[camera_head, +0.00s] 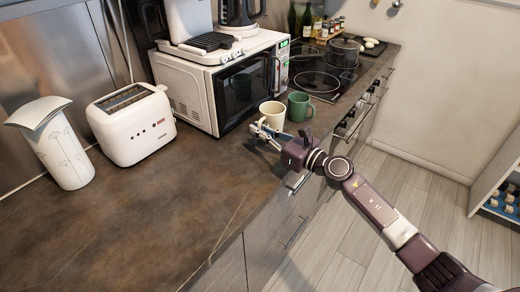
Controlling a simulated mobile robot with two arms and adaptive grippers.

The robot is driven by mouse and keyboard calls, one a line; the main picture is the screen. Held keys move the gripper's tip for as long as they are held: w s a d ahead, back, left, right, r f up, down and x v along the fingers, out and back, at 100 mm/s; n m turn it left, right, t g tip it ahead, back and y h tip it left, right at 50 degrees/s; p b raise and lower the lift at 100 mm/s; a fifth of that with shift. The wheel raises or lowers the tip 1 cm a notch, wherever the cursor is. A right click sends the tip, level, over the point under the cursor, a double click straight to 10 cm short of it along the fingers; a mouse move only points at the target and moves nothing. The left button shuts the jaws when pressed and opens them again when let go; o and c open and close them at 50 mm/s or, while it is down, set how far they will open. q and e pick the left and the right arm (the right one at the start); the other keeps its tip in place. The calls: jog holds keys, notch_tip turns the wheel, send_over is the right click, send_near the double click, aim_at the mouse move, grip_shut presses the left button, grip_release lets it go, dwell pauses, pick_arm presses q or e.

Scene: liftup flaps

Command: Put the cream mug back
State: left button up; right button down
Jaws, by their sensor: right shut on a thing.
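The cream mug (272,113) is upright at the counter's right side, in front of the microwave. A green mug (300,106) stands close to its right. My right gripper (262,128) reaches in from the lower right and is shut on the near side of the cream mug. The fingers cover the mug's lower part, so I cannot tell whether its base touches the counter. My left gripper is not in view.
The microwave (232,86) stands behind the mugs. A toaster (131,124) and a white patterned container (62,150) stand at left. A pot (343,51) sits on the stove (315,82). The front of the brown counter (150,214) is clear.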

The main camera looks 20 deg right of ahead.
notch_tip(320, 180, down, 4)
jog(key=shift+f+b, duration=0.1)
jog(key=shift+b, duration=0.7)
jog(key=shift+f, duration=0.15)
jog(key=shift+f, duration=0.1)
jog(key=c, duration=2.1)
grip_release()
